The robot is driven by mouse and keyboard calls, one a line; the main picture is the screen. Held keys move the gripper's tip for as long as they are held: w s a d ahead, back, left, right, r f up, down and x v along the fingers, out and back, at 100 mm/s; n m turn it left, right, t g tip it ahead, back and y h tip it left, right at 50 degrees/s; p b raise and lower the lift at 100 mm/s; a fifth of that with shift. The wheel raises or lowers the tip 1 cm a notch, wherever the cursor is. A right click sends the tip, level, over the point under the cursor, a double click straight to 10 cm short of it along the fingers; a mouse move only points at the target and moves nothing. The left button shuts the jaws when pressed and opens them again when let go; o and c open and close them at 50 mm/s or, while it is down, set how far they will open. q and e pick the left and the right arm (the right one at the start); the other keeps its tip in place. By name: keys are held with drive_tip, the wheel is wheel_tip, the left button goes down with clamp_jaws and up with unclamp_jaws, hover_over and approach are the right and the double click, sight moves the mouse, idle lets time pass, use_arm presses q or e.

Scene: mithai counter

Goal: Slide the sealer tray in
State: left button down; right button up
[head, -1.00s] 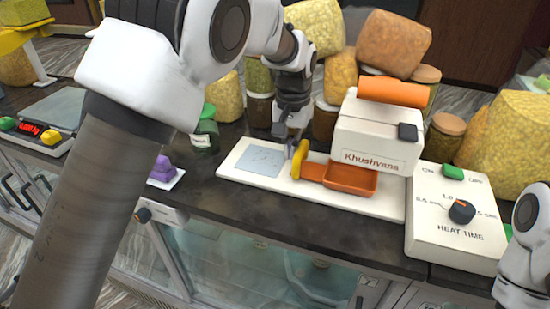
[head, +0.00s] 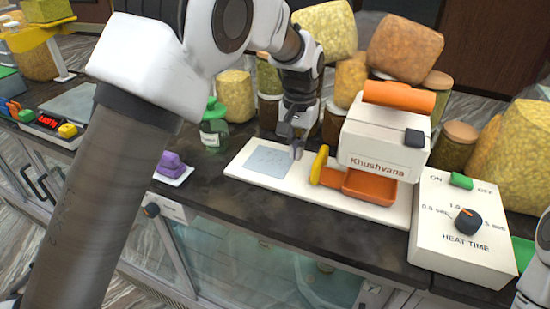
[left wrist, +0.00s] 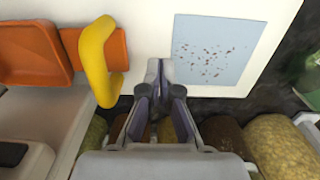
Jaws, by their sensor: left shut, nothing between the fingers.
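The orange sealer tray (head: 370,187) lies at the white sealer (head: 375,140), partly under its overhanging head. Its yellow handle (head: 319,166) stands on the tray's left end. In the left wrist view the orange tray (left wrist: 28,45) and yellow handle (left wrist: 97,60) lie left of the fingers. My left gripper (head: 297,150) is shut and empty, just left of the handle with a small gap. It also shows shut in the left wrist view (left wrist: 160,70), over the white base. My right gripper is out of view. How far the tray reaches under the head is hidden.
A pale blue pad (head: 268,162) lies on the base's left part. A control box (head: 462,225) with a dial stands right. Jars and bags crowd behind.

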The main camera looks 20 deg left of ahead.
use_arm(q)
wheel_tip(320, 180, up, 9)
drive_tip(key=shift+f, duration=0.15)
idle(0.4)
